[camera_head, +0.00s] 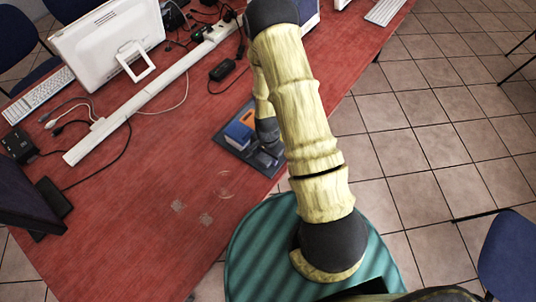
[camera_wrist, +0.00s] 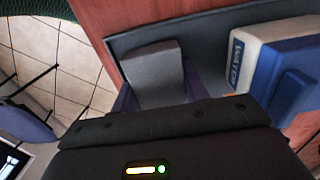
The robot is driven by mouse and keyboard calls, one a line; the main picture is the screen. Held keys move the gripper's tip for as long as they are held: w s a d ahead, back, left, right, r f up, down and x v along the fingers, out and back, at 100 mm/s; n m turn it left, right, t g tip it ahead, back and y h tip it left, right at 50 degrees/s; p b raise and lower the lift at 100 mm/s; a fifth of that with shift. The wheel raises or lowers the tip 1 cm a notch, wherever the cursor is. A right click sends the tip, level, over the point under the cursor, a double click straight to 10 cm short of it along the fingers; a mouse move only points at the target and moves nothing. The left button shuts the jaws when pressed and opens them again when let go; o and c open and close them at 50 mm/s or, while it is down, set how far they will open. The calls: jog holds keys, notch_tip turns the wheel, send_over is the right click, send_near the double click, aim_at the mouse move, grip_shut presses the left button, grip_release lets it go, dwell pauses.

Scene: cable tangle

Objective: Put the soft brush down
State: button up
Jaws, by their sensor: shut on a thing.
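My gripper (camera_head: 266,150) is low over the dark grey tray (camera_head: 228,141) at the table's right edge, partly hidden by my arm. In the wrist view a pale grey block (camera_wrist: 154,72) shows just beyond the gripper body, over the tray (camera_wrist: 118,42), with purple parts beside it. It appears to be the soft brush, held in my shut gripper; the bristles cannot be made out. I cannot tell whether it touches the tray floor. A blue and white item with lettering (camera_wrist: 285,62) lies in the tray to its right.
The blue item (camera_head: 239,133) has an orange part in the head view. A black adapter (camera_head: 222,69) and cables lie on the red table (camera_head: 150,215) beyond the tray. A white cable duct (camera_head: 150,92) runs across it. The near table is mostly clear.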

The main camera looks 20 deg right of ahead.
jog(key=shift+f, duration=0.15)
jog(key=o, duration=0.7)
jog(key=shift+o, duration=0.2)
notch_tip(320, 180, up, 12)
jog(key=b, duration=0.1)
jog(key=shift+r, duration=0.2)
dwell(0.4)
